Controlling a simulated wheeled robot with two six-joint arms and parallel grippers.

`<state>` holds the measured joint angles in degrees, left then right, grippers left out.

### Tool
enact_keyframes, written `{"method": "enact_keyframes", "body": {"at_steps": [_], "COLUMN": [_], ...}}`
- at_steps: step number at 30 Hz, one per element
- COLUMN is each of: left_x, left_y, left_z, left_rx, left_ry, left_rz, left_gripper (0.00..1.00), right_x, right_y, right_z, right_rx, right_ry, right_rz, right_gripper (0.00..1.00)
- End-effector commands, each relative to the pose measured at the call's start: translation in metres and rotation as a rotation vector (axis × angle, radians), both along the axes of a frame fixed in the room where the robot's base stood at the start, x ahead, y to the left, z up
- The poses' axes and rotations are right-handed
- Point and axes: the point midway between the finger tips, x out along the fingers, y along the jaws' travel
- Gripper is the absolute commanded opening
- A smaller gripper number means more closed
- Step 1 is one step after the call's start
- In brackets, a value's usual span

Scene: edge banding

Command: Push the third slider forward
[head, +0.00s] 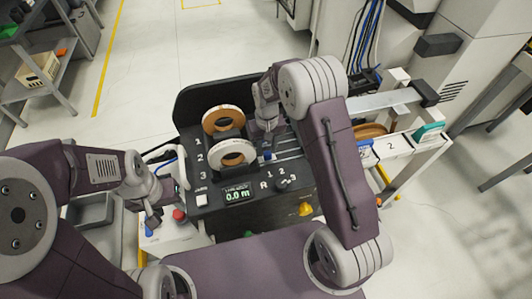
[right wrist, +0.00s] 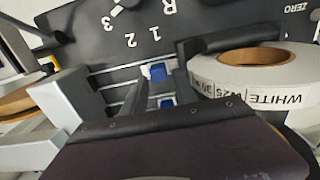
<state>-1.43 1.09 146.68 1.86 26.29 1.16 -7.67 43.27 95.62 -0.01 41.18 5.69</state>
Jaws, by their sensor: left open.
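A black edge-banding machine (head: 185,140) stands in the middle of the head view, with rows marked 1, 2 and 3 and light rails on its right side. A blue slider (head: 267,155) shows on the rails, close to my right gripper (head: 266,130). In the right wrist view two blue sliders (right wrist: 158,72) (right wrist: 167,102) lie near grey finger-like parts; whether my right gripper is open or shut, or touches a slider, I cannot tell. The third slider is not clearly visible. My left gripper (head: 168,192) is open and empty at the machine's front left.
An orange-brown roll (head: 222,119) and a white roll (head: 232,153) stand upright on the machine; the white one also shows in the right wrist view (right wrist: 250,85). A display (head: 237,194) and red button (head: 179,215) are in front. A side rack (head: 400,145) stands right.

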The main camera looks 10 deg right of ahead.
Motion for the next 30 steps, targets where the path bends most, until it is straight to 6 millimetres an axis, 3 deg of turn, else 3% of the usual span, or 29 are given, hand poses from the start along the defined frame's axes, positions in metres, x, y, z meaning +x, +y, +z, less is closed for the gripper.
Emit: {"method": "enact_keyframes", "body": {"at_steps": [6,15,16,19,20,30], "left_x": [0.0,0.0,0.0,0.0,0.0,0.0], "left_y": [0.0,0.0,0.0,0.0,0.0,0.0], "left_z": [0.001,0.001,0.001,0.001,0.001,0.001], "left_rx": [0.0,0.0,0.0,0.0,0.0,0.0], "left_ry": [0.0,0.0,0.0,0.0,0.0,0.0], "left_rz": [0.0,0.0,0.0,0.0,0.0,0.0], "left_gripper": [0.44,0.44,0.44,0.44,0.44,0.44], "right_x": [-0.001,0.0,0.0,0.0,0.0,0.0], "right_y": [0.0,0.0,0.0,0.0,0.0,0.0], "right_z": [-0.032,-0.038,-0.038,-0.038,-0.038,-0.037], "right_rx": [0.0,0.0,0.0,0.0,0.0,0.0], "right_ry": [0.001,-0.002,-0.002,-0.001,-0.001,-0.001], "right_rz": [0.0,0.0,0.0,0.0,0.0,-0.001], "right_gripper": [0.35,0.35,0.32,0.04,0.0,0.0]}}
